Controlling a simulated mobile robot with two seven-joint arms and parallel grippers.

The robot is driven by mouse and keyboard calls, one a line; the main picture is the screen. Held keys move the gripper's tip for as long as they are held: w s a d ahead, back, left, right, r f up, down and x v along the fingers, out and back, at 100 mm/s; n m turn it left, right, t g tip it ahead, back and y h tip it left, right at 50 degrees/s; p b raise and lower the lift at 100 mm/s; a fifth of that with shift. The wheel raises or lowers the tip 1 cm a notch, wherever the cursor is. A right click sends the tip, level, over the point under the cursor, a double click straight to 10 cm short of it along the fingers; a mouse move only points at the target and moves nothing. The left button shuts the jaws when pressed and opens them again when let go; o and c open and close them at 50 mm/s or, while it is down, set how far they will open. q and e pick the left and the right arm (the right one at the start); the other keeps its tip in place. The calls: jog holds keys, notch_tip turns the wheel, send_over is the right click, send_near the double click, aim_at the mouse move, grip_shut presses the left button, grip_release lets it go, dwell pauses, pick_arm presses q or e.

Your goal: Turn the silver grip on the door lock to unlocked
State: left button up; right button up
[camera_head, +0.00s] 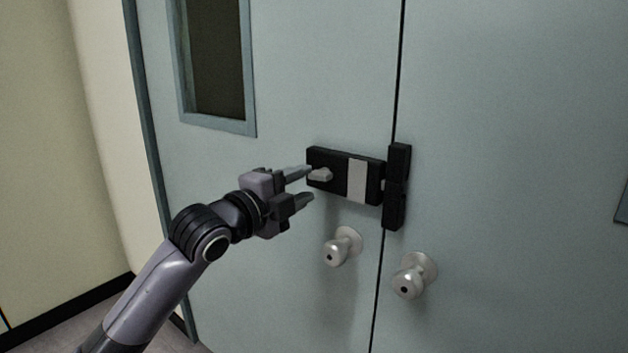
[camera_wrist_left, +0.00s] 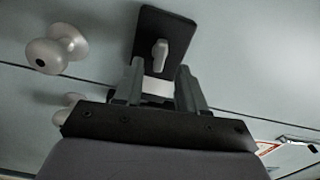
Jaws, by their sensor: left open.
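The door lock (camera_head: 373,179) is a black box with a pale band, mounted on the left door beside the seam. Its silver grip (camera_head: 321,175) sticks out near the box's left end. My left gripper (camera_head: 309,184) is open and empty, with its fingertips close to the grip from the left. In the left wrist view the silver grip (camera_wrist_left: 160,52) shows between and just beyond the two fingertips, in front of the black lock plate (camera_wrist_left: 176,28). I cannot tell whether a finger touches it. My right gripper is not in view.
Two silver round knobs, the left (camera_head: 342,246) and the right (camera_head: 414,275), stick out below the lock. A black catch (camera_head: 396,187) sits at the seam. A framed window (camera_head: 217,60) is at upper left. The right door (camera_head: 510,150) is mostly bare.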

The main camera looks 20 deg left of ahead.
aim_at(316, 178)
pick_arm(q)
jog(key=shift+x, duration=2.2)
grip_shut()
